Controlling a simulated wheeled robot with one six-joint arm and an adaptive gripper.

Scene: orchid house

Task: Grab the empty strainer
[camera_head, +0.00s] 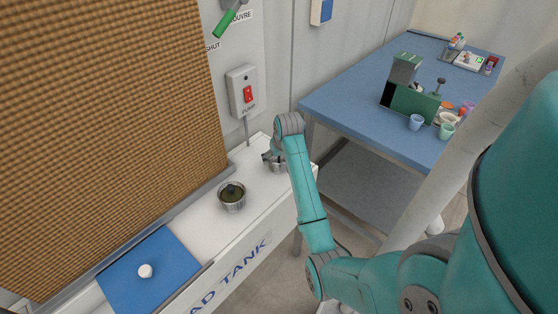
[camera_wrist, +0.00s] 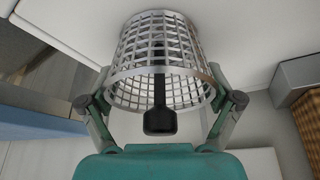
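One metal strainer (camera_wrist: 165,60) stands between the two fingers of my gripper (camera_wrist: 160,88) in the wrist view. It is an open-mesh basket with a black stem and knob (camera_wrist: 160,121) in its middle. White surface shows through the mesh and I see nothing lying in it. In the head view this strainer (camera_head: 278,166) is partly hidden by my gripper (camera_head: 272,157). My fingers are apart, one on each side of the basket, close to its rim. Whether they press on it is unclear. A second strainer (camera_head: 232,203) with dark green-brown contents stands nearer the front.
Both strainers are on the white header tank ledge (camera_head: 199,228). A brown pad wall (camera_head: 110,120) and the pump switch (camera_head: 246,92) are behind. A blue table (camera_head: 350,105) with cups stands right.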

